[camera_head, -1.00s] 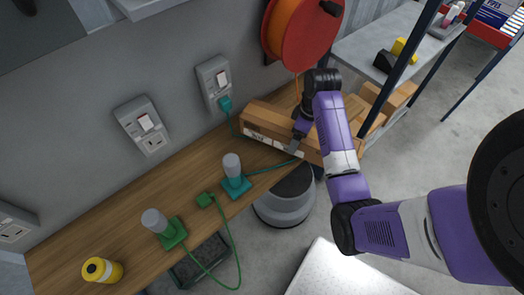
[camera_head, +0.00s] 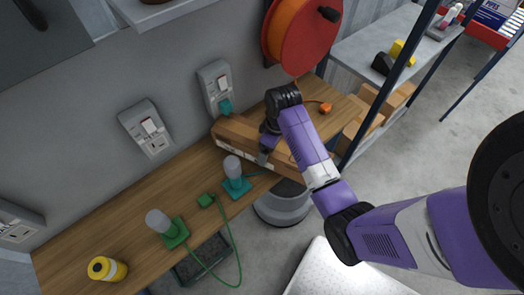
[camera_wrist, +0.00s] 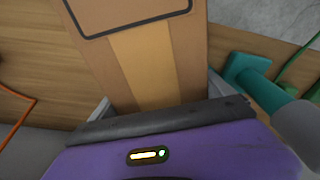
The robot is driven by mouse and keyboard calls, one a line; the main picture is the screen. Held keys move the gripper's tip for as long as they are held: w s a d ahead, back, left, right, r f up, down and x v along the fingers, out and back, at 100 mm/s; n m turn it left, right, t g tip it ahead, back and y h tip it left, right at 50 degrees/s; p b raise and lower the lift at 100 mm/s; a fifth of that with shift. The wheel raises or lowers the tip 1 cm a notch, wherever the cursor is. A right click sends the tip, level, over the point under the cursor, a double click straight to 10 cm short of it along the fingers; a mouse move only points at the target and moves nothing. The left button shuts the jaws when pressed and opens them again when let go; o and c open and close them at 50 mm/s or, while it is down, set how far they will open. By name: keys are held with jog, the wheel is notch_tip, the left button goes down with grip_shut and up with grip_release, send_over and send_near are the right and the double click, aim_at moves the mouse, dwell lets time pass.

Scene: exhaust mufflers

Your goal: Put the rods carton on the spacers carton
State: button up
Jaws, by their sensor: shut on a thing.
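In the wrist view the carton (camera_wrist: 150,60) runs away between my fingers, with a pale tape strip and a black printed outline on top. I cannot tell whether it touches the bench. The spacers carton cannot be made out by its label.
Brown cartons (camera_head: 397,98) stand beneath the grey shelf at right. A teal-based grey cylinder (camera_head: 236,181) stands close to the held carton; a green-based one (camera_head: 168,230) and a yellow can (camera_head: 106,269) are farther left. An orange plug (camera_head: 325,108) lies on the bench, under an orange reel (camera_head: 300,36).

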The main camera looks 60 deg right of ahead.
jog(key=shift+w+a+r, duration=0.15)
jog(key=shift+w+a, duration=0.65)
jog(key=shift+a, duration=0.15)
jog(key=shift+w+a+f+p, duration=0.1)
jog(key=shift+a+f+p, duration=0.15)
jog(key=shift+p, duration=0.15)
jog(key=shift+d+f, duration=0.1)
jog(key=shift+f, duration=0.3)
jog(key=shift+f, duration=0.2)
jog(key=o, duration=1.8)
